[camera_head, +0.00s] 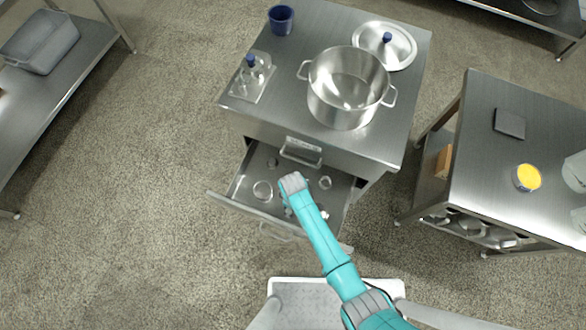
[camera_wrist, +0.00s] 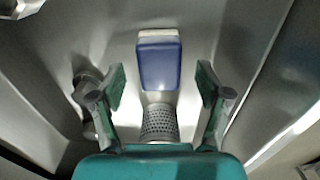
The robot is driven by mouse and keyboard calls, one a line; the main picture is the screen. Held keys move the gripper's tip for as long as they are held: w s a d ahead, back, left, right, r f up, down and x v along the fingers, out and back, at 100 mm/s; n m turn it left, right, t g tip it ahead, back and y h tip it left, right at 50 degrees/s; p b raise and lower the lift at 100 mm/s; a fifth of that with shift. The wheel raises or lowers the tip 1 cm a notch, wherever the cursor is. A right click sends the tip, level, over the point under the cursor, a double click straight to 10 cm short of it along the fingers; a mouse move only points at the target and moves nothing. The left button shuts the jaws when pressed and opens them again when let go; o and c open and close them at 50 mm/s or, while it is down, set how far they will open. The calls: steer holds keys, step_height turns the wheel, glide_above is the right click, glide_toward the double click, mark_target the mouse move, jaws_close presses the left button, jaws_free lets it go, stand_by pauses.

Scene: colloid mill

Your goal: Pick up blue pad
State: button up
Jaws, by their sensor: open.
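The blue pad (camera_wrist: 159,62) is a rounded blue block with a pale strip along its far edge. In the wrist view it lies in the drawer, just ahead of and between my fingers. My gripper (camera_wrist: 161,88) is open, with one teal-padded finger to each side, and no contact with the pad shows. In the head view my arm reaches over the open drawer (camera_head: 238,187), and the pad cannot be made out there, probably hidden by the arm.
A perforated metal cylinder (camera_wrist: 160,123) lies close to the pad, between my fingers. A metal fitting (camera_wrist: 88,78) is beside the left finger. Drawer walls stand close on both sides. Above the drawer, the table carries a large pot (camera_head: 345,100) and a lid (camera_head: 384,46).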

steer(key=shift+f, duration=1.15)
steer(key=c, duration=1.2)
steer(key=shift+r, duration=0.1)
steer(key=shift+c, duration=0.2)
step_height(320, 180, up, 10)
steer(key=shift+f, duration=0.1)
